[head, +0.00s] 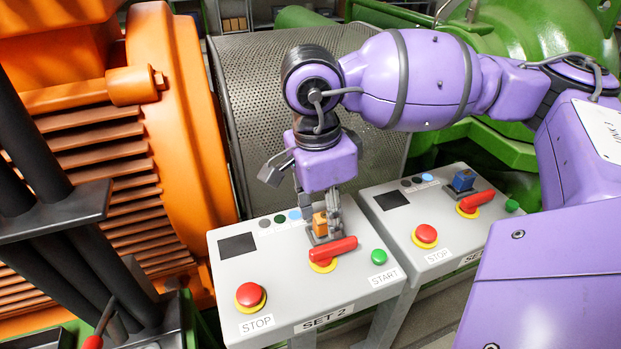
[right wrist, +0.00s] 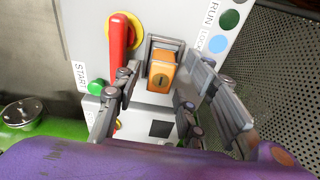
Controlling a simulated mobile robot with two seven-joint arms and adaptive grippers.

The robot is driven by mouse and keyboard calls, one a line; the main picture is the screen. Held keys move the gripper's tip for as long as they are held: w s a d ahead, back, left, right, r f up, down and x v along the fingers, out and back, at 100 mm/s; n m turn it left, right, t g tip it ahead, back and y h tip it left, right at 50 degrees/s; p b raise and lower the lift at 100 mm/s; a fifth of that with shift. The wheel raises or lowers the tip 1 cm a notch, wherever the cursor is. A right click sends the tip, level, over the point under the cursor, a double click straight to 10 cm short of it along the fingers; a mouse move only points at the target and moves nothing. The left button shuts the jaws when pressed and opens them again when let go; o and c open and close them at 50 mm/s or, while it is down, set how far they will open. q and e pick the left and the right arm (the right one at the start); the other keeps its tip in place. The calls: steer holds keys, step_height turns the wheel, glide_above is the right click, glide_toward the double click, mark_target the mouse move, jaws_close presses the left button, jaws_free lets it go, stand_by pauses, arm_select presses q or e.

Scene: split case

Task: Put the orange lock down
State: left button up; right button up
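The orange lock (head: 320,224) sits in a grey bracket on the SET 2 panel (head: 225,270), just behind the red lever handle (head: 333,248). In the right wrist view the orange lock (right wrist: 162,74) shows its keyhole face and rests against the bracket (right wrist: 163,45). My right gripper (head: 320,208) comes down from above over it. In the right wrist view its fingers (right wrist: 166,68) stand apart, one on each side of the lock, with visible gaps. The gripper looks open and not closed on the lock. My left gripper is not in view.
A second panel (head: 436,255) to the right carries a blue lock (head: 463,181) and another red handle (head: 484,201). A red stop button (head: 250,295) and green start button (head: 379,256) stick up from the SET 2 panel. An orange machine (head: 170,130) stands at left.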

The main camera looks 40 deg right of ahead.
mark_target(319, 217)
step_height(319, 217, up, 11)
steer(key=a, duration=0.1)
steer(key=shift+w+a, duration=0.2)
steer(key=shift+r, duration=0.15)
